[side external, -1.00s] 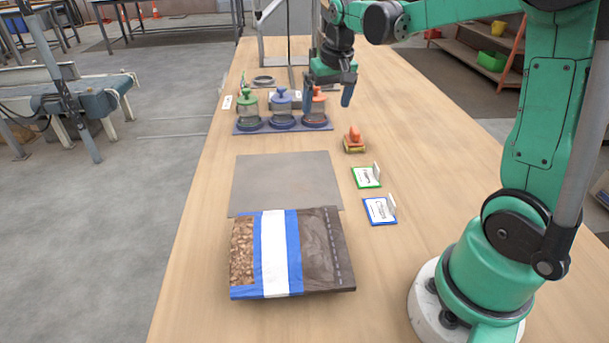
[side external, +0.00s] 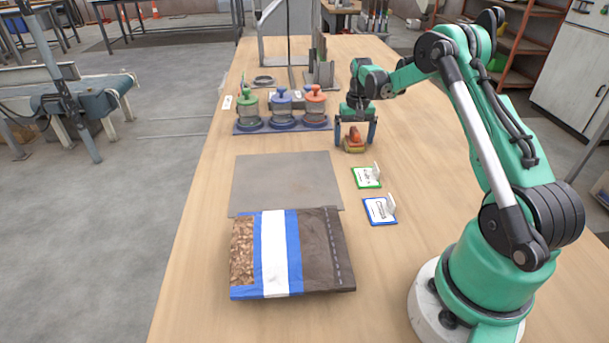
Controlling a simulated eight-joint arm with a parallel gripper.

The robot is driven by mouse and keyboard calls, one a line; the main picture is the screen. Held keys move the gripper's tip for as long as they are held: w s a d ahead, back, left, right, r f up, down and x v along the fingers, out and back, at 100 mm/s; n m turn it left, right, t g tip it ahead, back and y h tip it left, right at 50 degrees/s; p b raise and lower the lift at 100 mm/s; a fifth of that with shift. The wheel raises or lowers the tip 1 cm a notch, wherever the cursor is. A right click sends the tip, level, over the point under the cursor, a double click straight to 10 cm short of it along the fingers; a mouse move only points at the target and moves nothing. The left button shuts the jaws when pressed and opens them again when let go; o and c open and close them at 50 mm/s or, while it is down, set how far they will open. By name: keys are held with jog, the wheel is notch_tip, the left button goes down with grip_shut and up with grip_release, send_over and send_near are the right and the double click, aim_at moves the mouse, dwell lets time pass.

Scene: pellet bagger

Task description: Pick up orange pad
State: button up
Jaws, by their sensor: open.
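The orange pad (side external: 354,136) is a small block with an orange grip on top and a yellowish base. It sits on the wooden table, right of the row of knobbed holders. My gripper (side external: 355,144) points down over it and is open. One finger is on the pad's left side and one on its right, with the fingertips low near the base. I cannot tell whether either finger touches it. The top of the pad is partly hidden by my gripper.
A dark tray (side external: 241,130) holds green, blue and red-orange knobbed holders to the left. A flat grey plate (side external: 286,182) and a filled bag (side external: 275,253) lie nearer. A green-edged card (side external: 366,178) and a blue-edged card (side external: 380,211) lie in front of the pad.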

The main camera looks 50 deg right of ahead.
aim_at(355, 128)
jog(key=shift+f, duration=0.1)
grip_shut()
dwell(0.3)
notch_tip(355, 128, up, 20)
dwell(0.4)
